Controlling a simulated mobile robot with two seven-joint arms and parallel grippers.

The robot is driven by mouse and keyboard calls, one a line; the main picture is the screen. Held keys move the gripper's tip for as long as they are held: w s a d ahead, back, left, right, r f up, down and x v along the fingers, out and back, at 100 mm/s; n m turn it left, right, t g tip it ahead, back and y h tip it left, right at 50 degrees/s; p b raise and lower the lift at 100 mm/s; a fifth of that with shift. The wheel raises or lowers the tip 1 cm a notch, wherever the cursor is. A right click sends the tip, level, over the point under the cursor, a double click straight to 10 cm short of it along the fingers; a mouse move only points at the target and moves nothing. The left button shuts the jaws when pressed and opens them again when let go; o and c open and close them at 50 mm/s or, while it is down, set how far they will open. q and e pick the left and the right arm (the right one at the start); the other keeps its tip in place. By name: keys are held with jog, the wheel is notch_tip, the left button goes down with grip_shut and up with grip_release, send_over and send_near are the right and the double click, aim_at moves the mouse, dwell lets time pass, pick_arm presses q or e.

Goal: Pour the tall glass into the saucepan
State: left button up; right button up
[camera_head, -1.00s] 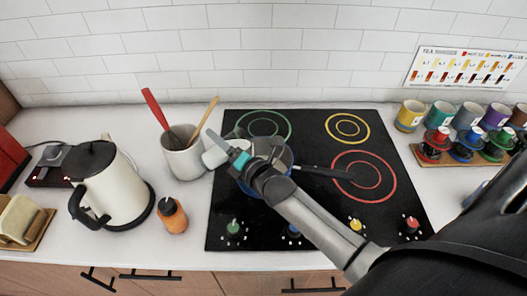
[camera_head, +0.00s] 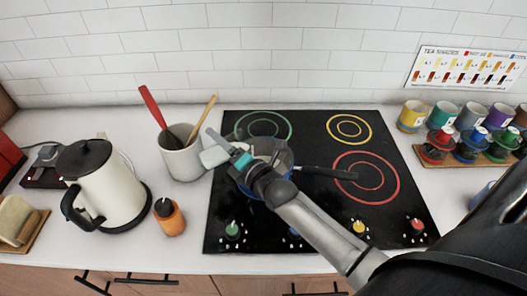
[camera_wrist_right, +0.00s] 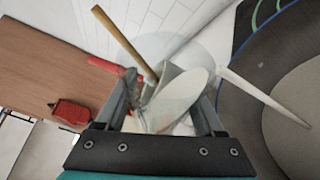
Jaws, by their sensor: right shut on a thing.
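My right gripper (camera_head: 226,150) is shut on the tall glass (camera_head: 214,156), which is tipped well over at the left rim of the saucepan. In the right wrist view the clear glass (camera_wrist_right: 178,98) lies between the fingers (camera_wrist_right: 165,105), with white contents inside. A pale tapering streak runs from its mouth toward the saucepan (camera_wrist_right: 248,120) and looks like pouring liquid. In the head view the saucepan (camera_head: 284,158) sits on the front left burner, its dark handle (camera_head: 325,172) pointing right. My forearm and gripper hide much of it. My left gripper is not in view.
A white crock (camera_head: 180,160) with a red utensil and a wooden one stands close left of the glass. An orange jar (camera_head: 170,218) and a cream kettle (camera_head: 105,190) stand farther left. Several cups (camera_head: 441,114) and a rack (camera_head: 483,158) are at the right.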

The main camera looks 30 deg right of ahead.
jog(key=shift+f+m+b, duration=0.1)
jog(key=shift+m+b, duration=0.3)
jog(key=shift+b, duration=0.35)
jog(key=shift+s+d+r+m+t, duration=0.1)
jog(key=shift+d+r+m+t, duration=0.2)
jog(key=shift+d+m, duration=0.15)
jog(key=shift+s+d+r+m+t, duration=0.1)
jog(key=shift+d+r+m+t, duration=0.15)
jog(key=shift+d+m+t, duration=0.15)
jog(key=shift+d+r+m, duration=0.25)
jog(key=shift+r+m, duration=0.3)
jog(key=shift+m, duration=0.3)
dwell(0.6)
